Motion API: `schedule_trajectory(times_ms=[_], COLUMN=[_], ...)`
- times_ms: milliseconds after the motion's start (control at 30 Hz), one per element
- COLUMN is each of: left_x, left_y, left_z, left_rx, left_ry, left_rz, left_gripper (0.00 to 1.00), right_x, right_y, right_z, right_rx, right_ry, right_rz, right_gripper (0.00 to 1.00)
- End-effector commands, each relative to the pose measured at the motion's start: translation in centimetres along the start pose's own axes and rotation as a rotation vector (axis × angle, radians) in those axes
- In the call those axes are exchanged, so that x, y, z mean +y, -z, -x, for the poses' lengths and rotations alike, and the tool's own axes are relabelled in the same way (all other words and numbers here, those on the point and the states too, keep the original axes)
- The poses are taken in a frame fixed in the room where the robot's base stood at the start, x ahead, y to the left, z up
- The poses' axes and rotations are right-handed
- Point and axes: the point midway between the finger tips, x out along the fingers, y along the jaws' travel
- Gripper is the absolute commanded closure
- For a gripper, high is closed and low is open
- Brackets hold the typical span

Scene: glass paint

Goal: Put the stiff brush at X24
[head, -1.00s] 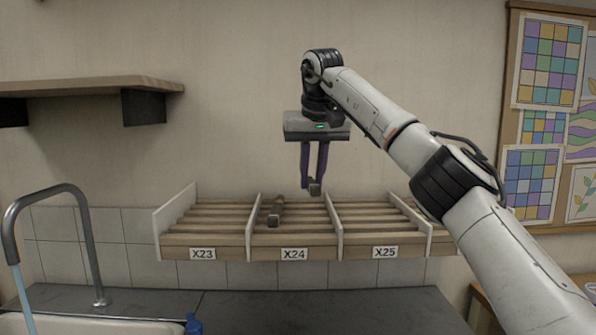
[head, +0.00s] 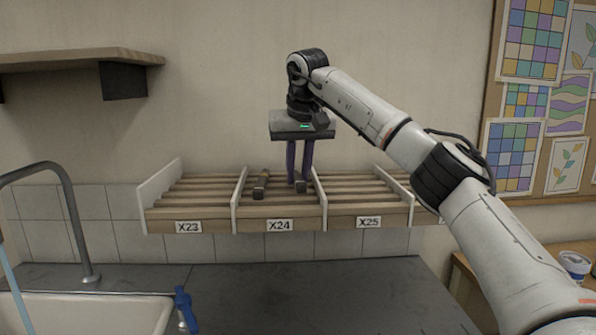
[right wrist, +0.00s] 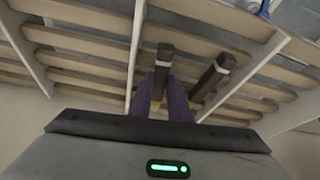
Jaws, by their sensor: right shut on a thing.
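My right gripper (head: 299,184) is shut on a brush, taken here as the stiff brush (head: 301,187), whose dark end shows below the purple fingers. It is low over the right part of the X24 compartment (head: 280,212), beside the divider towards X25. Whether it touches the slats I cannot tell. In the right wrist view the held brush (right wrist: 164,62) shows between the fingers. A second, similar brush (head: 261,184) lies on the slats in the left part of X24; it also shows in the right wrist view (right wrist: 213,76). My left gripper is not in view.
White dividers (head: 237,199) separate X24 from X23 (head: 190,227) and X25 (head: 369,222), whose visible slats are empty. A wall shelf (head: 75,60) is at upper left. Below are a sink (head: 95,312), a tap (head: 75,225) and a clear dark counter (head: 290,295).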

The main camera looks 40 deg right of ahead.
Motion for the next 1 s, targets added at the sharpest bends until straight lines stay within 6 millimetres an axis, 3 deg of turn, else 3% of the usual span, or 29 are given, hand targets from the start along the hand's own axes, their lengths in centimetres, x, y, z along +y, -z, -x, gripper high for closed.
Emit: schedule_trajectory(times_ms=[1000], left_x=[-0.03], left_y=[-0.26], left_z=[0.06], left_rx=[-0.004], left_ry=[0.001], left_rz=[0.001], left_gripper=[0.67], right_x=[-0.02], right_y=[-0.37], right_z=[-0.89], right_rx=[0.000], right_ry=[0.000], right_rz=[0.000], right_gripper=[1.00])
